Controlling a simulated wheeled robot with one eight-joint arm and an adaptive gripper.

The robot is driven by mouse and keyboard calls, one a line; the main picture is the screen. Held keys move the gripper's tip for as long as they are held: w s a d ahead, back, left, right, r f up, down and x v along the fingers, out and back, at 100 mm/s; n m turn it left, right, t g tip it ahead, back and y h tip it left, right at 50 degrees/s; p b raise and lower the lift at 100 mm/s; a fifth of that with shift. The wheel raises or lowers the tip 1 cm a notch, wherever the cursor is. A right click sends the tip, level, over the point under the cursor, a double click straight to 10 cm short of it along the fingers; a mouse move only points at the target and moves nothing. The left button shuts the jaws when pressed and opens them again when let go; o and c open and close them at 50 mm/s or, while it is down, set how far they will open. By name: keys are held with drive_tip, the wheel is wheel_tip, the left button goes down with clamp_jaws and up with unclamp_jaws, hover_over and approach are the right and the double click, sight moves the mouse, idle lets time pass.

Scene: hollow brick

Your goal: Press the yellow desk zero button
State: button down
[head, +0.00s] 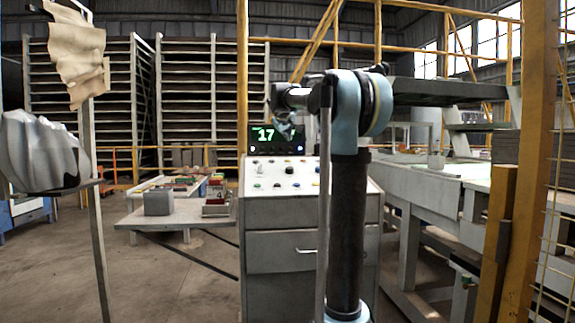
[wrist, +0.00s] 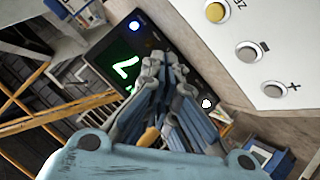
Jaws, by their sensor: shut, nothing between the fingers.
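A yellow round button (wrist: 215,12) with a partly cut-off label shows at the top of the wrist view, on a pale panel. In the head view the grey control desk (head: 282,210) stands in the middle, with several small coloured buttons on its sloped top; I cannot tell there which is the yellow one. My gripper (wrist: 165,60) is shut and empty. It also shows in the head view (head: 287,131), in front of the display and above the desk top. In the wrist view its fingertips overlap the display and are apart from the yellow button, which is to their upper right.
Two grey buttons (wrist: 247,51) (wrist: 274,89) sit beside the yellow one. A low table (head: 150,217) with blocks is at left. A yellow post (head: 537,120) and a conveyor frame (head: 440,185) are at right.

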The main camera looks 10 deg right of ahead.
drive_tip(key=shift+w+f, duration=0.35)
drive_tip(key=shift+f, duration=0.95)
drive_tip(key=shift+w+f, duration=0.35)
drive_tip(key=shift+f, duration=0.9)
drive_tip(key=shift+w+f, duration=0.35)
drive_tip(key=shift+f, duration=0.95)
drive_tip(key=shift+f, duration=0.2)
drive_tip(key=shift+f, duration=0.15)
drive_tip(key=shift+w+f, duration=0.15)
drive_tip(key=shift+f, duration=0.2)
drive_tip(key=shift+r, duration=0.15)
drive_tip(key=shift+s+r, duration=0.2)
drive_tip(key=shift+r, duration=0.4)
drive_tip(key=shift+r, duration=0.1)
drive_tip(key=shift+s+r, duration=0.25)
drive_tip(key=shift+r, duration=0.5)
drive_tip(key=shift+s+r, duration=0.2)
drive_tip(key=shift+r, duration=0.6)
drive_tip(key=shift+s+r, duration=0.25)
drive_tip(key=shift+r, duration=0.5)
